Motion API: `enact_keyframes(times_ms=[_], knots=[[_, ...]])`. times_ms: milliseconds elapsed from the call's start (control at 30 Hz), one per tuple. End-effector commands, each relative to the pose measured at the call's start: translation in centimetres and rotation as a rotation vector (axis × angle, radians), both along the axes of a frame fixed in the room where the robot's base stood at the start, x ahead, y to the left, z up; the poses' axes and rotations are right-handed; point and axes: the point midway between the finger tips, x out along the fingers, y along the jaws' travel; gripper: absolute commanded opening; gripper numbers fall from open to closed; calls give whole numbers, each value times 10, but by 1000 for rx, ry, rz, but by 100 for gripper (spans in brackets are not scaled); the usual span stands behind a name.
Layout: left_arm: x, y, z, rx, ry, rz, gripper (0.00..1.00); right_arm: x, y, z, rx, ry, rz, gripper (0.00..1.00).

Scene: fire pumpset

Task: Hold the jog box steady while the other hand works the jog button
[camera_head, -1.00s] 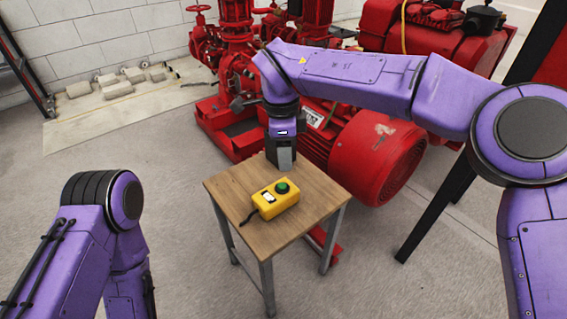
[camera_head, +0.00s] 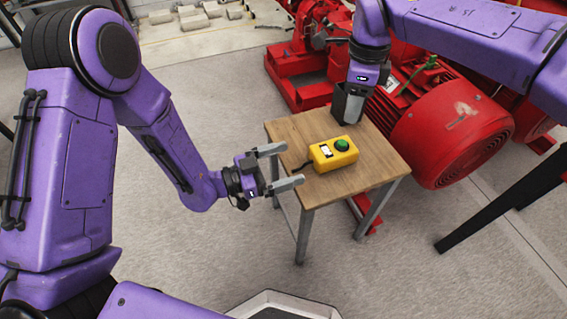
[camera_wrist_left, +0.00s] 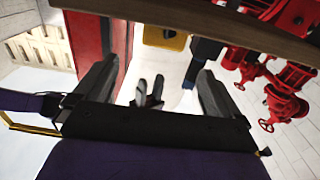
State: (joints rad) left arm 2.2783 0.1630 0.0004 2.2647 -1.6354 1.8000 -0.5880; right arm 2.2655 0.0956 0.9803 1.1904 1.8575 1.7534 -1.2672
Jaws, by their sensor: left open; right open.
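The yellow jog box (camera_head: 334,154) lies on the wooden table (camera_head: 372,174), its green jog button (camera_head: 342,144) at the right end of its top and a white label on the left. In the left wrist view, part of the yellow box (camera_wrist_left: 166,40) shows beyond the open fingers. My right gripper (camera_head: 348,108) points down over the table's back part, behind the box; its fingertips are hard to make out.
A red motor and pump set (camera_head: 452,122) stands close behind and right of the table. Pale blocks (camera_head: 195,18) lie on the floor at the back. The floor left of the table is clear. The tabletop in front of the box is bare.

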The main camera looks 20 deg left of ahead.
Motion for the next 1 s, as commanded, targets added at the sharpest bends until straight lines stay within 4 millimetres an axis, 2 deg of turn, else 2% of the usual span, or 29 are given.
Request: enact_keyframes(times_ms=[167,400,600,733,967,1000], knots=[[9,-10,-4,30,-12,3,98,0,1,0,0,0,1,43],[39,-51,-4,27,-10,3,98,0,0,0,0,0,1,43],[58,-77,-4,25,-8,6,98,0,1,0,-1,0,1,43],[62,-84,-4,25,-5,7,98,0,0,0,-1,0,1,43],[63,-84,-4,24,-6,7,98,0,0,0,-1,0,1,43],[63,-84,-4,24,-6,7,88,0,0,0,0,0,1,43]])
